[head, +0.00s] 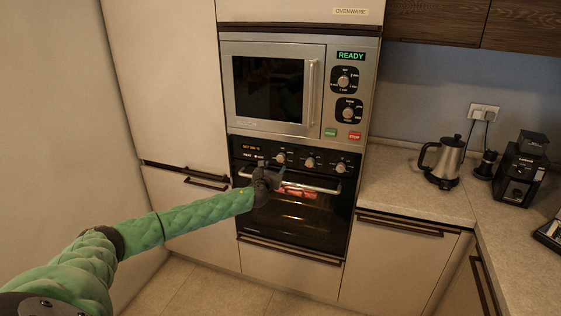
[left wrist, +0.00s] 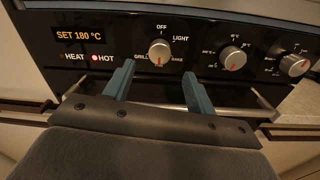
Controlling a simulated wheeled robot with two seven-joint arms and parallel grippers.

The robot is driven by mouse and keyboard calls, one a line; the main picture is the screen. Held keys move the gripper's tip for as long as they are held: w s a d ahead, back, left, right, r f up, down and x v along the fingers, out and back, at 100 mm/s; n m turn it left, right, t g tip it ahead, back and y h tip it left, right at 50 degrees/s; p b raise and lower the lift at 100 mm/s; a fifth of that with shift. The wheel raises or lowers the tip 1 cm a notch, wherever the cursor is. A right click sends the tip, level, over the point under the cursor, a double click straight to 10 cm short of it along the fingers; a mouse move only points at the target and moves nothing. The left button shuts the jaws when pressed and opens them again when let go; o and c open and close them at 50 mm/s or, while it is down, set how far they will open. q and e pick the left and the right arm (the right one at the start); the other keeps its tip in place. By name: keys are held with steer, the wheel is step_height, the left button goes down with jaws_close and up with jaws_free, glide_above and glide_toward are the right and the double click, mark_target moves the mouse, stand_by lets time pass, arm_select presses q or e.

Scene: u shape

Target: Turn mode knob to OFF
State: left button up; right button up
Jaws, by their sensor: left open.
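The mode knob (left wrist: 159,52) is the leftmost of three silver knobs on the black oven panel. Labels OFF, LIGHT and GRILL stand around it, with OFF at the top. Its red mark is at the bottom, away from OFF. In the head view the mode knob (head: 280,157) is just above my left gripper (head: 268,178). In the left wrist view the two fingers of my left gripper (left wrist: 155,85) are spread, one below each side of the knob, apart from it. The display (left wrist: 84,36) reads SET 180 °C, and the HOT light is lit.
Two more knobs (left wrist: 232,58) (left wrist: 294,64) sit to the right. The oven door handle (head: 312,187) runs below the panel, close to my gripper. A microwave (head: 270,88) is above. A kettle (head: 443,160) and a coffee grinder (head: 520,170) stand on the right counter (head: 400,190).

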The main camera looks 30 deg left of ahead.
mark_target(280, 159)
arm_select(q)
steer(key=p+x, duration=0.2)
steer(key=x, duration=0.5)
steer(key=shift+w+a+f, duration=0.1)
steer(key=shift+w, duration=0.2)
arm_select(e)
steer(key=s, duration=0.1)
steer(key=s+f, duration=0.1)
steer(key=s, duration=0.1)
steer(key=s+d, duration=0.1)
steer(key=s, duration=0.1)
steer(key=shift+f, duration=0.2)
arm_select(q)
steer(key=c, duration=1)
arm_select(e)
steer(key=shift+g, duration=0.3)
